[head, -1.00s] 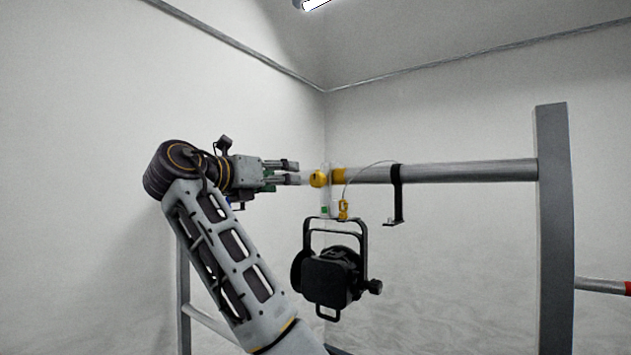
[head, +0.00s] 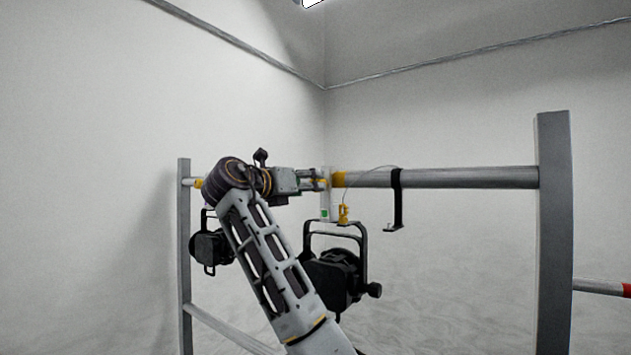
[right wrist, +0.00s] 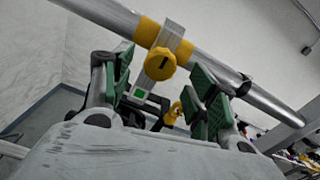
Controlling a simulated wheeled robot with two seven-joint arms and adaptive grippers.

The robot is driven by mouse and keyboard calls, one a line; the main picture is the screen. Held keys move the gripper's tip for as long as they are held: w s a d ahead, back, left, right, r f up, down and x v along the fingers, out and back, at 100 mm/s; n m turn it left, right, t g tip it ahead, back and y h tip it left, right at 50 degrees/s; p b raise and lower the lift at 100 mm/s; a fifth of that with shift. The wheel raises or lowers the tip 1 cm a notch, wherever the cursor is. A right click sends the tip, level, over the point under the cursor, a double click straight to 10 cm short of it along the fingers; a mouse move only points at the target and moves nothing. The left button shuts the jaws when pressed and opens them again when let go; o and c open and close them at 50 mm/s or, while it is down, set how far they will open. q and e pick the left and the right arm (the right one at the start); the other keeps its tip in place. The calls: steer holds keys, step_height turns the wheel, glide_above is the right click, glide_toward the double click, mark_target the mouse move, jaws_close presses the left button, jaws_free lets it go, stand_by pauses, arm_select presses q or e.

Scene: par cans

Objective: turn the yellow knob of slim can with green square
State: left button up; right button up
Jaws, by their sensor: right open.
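The black can with the green square (head: 324,213) hangs by its yoke from the pipe; its body (head: 341,278) is partly behind my arm. Its yellow round knob (right wrist: 160,64) is on the pale clamp in the right wrist view, with a dark slot across its face. The green square (right wrist: 139,93) shows below it. My right gripper (right wrist: 164,76) is open, with its green-padded fingers on either side of the knob in that view. I cannot tell whether they touch it. In the head view the right gripper (head: 321,179) covers most of the knob. My left gripper is not in view.
The horizontal pipe (head: 460,177) runs to a grey upright post (head: 554,235) at the right. A black bracket (head: 398,200) and a thin cable hang beside the clamp. Another black can (head: 211,246) hangs at the left, near the left post (head: 184,270).

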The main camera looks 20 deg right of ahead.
steer(key=shift+p+x, duration=0.55)
steer(key=shift+x, duration=1.65)
steer(key=c, duration=1)
steer(key=shift+c, duration=0.2)
